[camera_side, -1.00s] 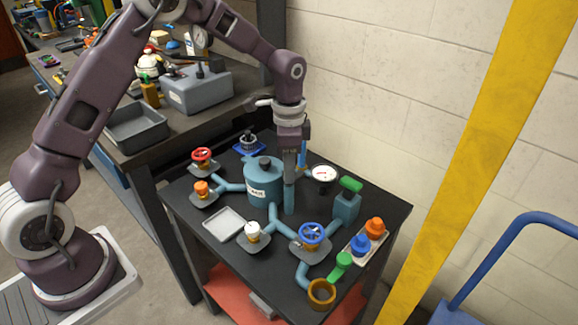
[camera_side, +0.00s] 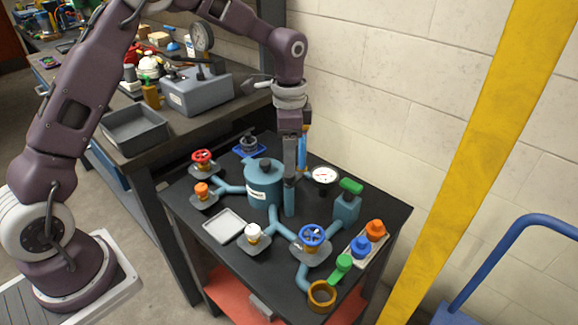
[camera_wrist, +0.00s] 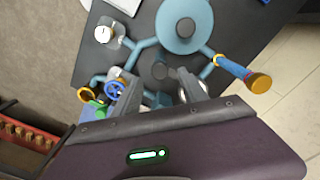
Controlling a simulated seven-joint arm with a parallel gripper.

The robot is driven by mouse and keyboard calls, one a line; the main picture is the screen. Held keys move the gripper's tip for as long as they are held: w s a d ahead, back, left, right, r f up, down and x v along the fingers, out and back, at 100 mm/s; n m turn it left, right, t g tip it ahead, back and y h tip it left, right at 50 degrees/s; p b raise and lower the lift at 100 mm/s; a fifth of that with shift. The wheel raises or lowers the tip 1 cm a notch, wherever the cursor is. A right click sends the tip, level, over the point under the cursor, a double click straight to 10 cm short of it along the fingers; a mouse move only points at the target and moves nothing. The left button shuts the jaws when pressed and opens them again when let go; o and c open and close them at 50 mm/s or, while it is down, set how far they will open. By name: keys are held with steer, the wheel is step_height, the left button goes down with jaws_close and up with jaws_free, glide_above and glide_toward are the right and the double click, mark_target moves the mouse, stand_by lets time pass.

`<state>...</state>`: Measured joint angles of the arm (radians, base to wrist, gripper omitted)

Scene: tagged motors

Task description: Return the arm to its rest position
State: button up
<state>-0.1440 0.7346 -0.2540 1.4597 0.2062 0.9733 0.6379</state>
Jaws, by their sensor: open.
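My gripper (camera_side: 296,165) is open and empty above the black cart top, just right of the blue-grey tank (camera_side: 264,181). In the side view its fingers overlap a blue vertical pipe (camera_side: 289,198); I cannot tell how close they are. In the wrist view my gripper (camera_wrist: 163,92) shows two spread fingers, with the tank (camera_wrist: 184,22) beyond them. The blue handwheel (camera_side: 312,235) and the white-capped valve (camera_side: 253,232) stand at the front of the cart. The red handwheel (camera_side: 202,157) and the orange knob (camera_side: 202,189) are at the left.
A gauge (camera_side: 325,176) and a green-handled valve (camera_side: 350,190) stand right of the pipe. A tray (camera_side: 223,226) lies at the front left. Coloured caps sit at the right edge. A workbench with a grey bin (camera_side: 135,130) is behind left. A yellow post (camera_side: 470,140) rises at the right.

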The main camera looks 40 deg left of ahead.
step_height(320, 180, up, 3)
steer(key=shift+f, duration=0.1)
steer(key=shift+s+r, duration=0.15)
steer(key=shift+r, duration=0.15)
steer(key=s+r+n+t, duration=0.3)
steer(key=s+r+n, duration=0.2)
steer(key=s+r, duration=0.95)
steer(key=s+f+n+t, duration=0.2)
steer(key=s+n, duration=0.2)
steer(key=s, duration=1.1)
steer(key=shift+s+t, duration=0.3)
